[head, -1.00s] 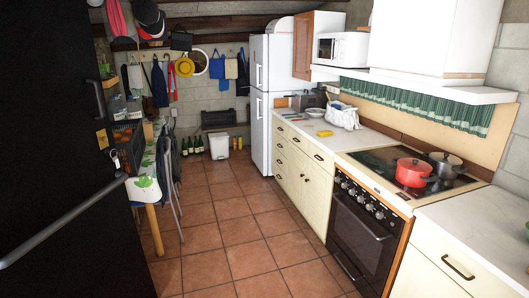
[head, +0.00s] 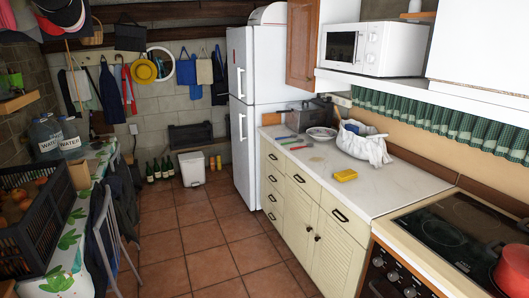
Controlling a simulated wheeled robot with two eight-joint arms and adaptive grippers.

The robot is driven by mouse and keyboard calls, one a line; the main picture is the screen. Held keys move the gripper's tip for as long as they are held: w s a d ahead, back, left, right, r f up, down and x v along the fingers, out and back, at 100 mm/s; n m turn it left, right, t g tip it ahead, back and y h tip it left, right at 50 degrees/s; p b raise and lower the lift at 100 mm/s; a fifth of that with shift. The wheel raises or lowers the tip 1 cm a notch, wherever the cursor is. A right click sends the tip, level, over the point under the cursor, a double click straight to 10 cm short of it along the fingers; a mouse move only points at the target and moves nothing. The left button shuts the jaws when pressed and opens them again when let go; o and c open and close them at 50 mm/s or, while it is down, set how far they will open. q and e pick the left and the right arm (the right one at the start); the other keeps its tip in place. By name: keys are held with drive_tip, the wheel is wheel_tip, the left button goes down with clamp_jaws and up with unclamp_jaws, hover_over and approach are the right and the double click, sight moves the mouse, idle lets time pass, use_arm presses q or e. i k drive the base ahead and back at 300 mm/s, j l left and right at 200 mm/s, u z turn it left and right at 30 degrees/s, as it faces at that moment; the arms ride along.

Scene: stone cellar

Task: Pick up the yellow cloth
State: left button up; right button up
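A small yellow thing (head: 345,175), which looks like the folded yellow cloth, lies on the white countertop (head: 375,192) near its front edge. It is in front of a white cloth-lined basket (head: 362,148) and left of the stove. Neither of my grippers shows in the head view.
The cream cabinet (head: 310,215) stands under the counter, with a fridge (head: 262,110) at its far end. The stove (head: 450,235) with a red pot (head: 513,268) is at the right. A table with a dark crate (head: 38,215) is at the left. The tiled floor (head: 210,265) between is clear.

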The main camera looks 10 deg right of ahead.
sight(348, 174)
drive_tip(key=i+z, duration=0.15)
drive_tip(key=i, duration=0.4)
drive_tip(key=i+j+z, duration=0.15)
drive_tip(key=i, duration=0.4)
drive_tip(key=i+j+z, duration=0.15)
drive_tip(key=i, duration=0.4)
